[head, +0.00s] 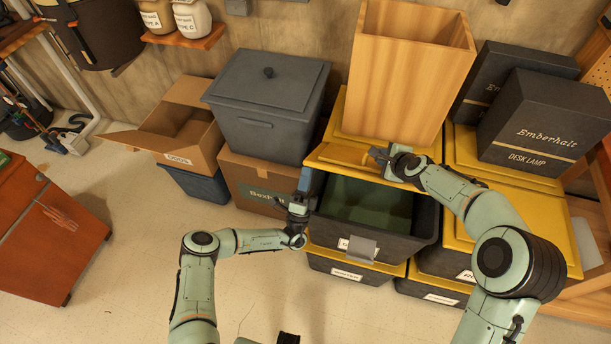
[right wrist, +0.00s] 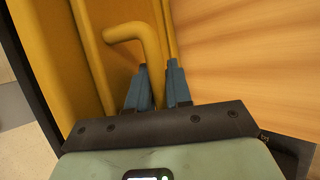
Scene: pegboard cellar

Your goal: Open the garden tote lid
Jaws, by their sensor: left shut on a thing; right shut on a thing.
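The garden tote (head: 415,222) is a dark bin with a partly covered label on its front. Its yellow lid (head: 330,153) is raised at the front, and dark green contents (head: 365,207) show inside. My right gripper (head: 384,157) is shut on the lid's handle. In the right wrist view, the bent yellow handle (right wrist: 150,45) runs down between the blue fingers of my right gripper (right wrist: 160,88), next to the yellow lid (right wrist: 70,40). My left gripper (head: 305,182) is shut at the tote's left rim; the exact grip is hidden.
A tall wooden box (head: 405,75) stands right behind the lid. A grey lidded bin (head: 265,100) on a cardboard box (head: 250,180) is to the left. Yellow-lidded totes with dark Emberhalt boxes (head: 550,125) stand right. Floor (head: 130,245) is free at front left.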

